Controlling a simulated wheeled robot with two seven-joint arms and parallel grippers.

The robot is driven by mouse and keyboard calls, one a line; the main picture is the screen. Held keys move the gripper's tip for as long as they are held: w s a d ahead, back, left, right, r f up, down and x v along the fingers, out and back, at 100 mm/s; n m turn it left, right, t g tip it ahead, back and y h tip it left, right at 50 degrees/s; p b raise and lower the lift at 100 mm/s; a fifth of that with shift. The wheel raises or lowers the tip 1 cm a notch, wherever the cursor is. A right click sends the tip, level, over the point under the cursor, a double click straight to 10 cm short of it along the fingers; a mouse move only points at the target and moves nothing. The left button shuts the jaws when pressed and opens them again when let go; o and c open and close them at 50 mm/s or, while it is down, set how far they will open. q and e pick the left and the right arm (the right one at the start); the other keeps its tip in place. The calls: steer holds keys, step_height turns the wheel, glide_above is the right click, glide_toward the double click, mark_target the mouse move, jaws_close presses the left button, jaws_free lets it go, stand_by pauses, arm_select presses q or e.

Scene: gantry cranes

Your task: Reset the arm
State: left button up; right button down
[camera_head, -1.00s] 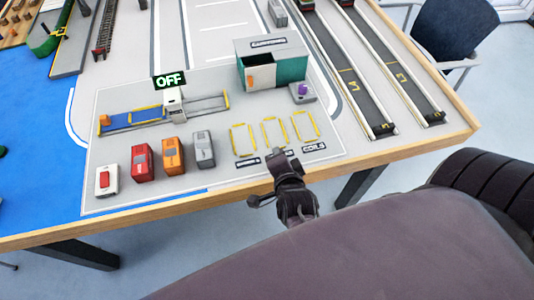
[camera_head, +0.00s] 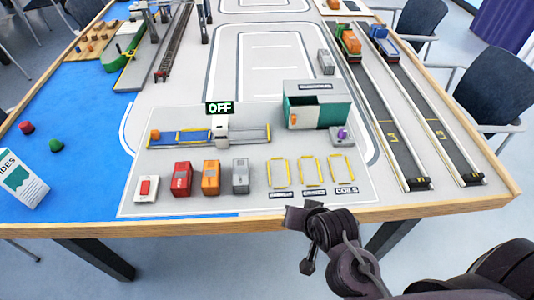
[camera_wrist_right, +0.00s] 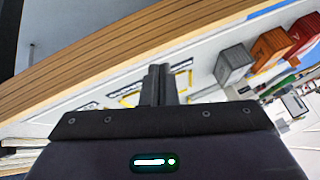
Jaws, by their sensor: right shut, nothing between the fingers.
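My right gripper (camera_head: 305,213) is at the table's front edge in the head view, in front of the yellow-outlined slots. In the right wrist view its fingers (camera_wrist_right: 158,72) are together with nothing between them. My right arm (camera_head: 345,250) comes in from the lower right. My left gripper is in neither view.
The table's wooden front edge (camera_head: 400,212) runs close by the gripper. Red (camera_head: 181,179), orange (camera_head: 211,178) and grey (camera_head: 240,176) containers stand left of the slots, beside a red switch (camera_head: 146,188). A teal-walled box (camera_head: 318,112) and a purple button (camera_head: 342,134) stand behind.

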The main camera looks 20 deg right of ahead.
steer(key=s+d+r+n+g, duration=0.1)
steer(key=s+r+n+g, duration=0.2)
steer(key=s+n, duration=0.3)
steer(key=s+f+n+g, duration=0.1)
steer(key=s+f+g, duration=0.15)
steer(key=f, duration=3.15)
steer(key=s+d+f, duration=0.2)
steer(key=s+f, duration=0.5)
steer(key=s, duration=0.2)
steer(key=s+d+f, duration=0.1)
steer(key=s+f, duration=0.6)
steer(key=s, duration=0.2)
steer(key=shift+s+d+f+n+g+h, duration=0.2)
steer(key=shift+s+d+n+g+h, duration=0.1)
steer(key=shift+d+g, duration=0.1)
steer(key=c, duration=2.1)
jaws_free()
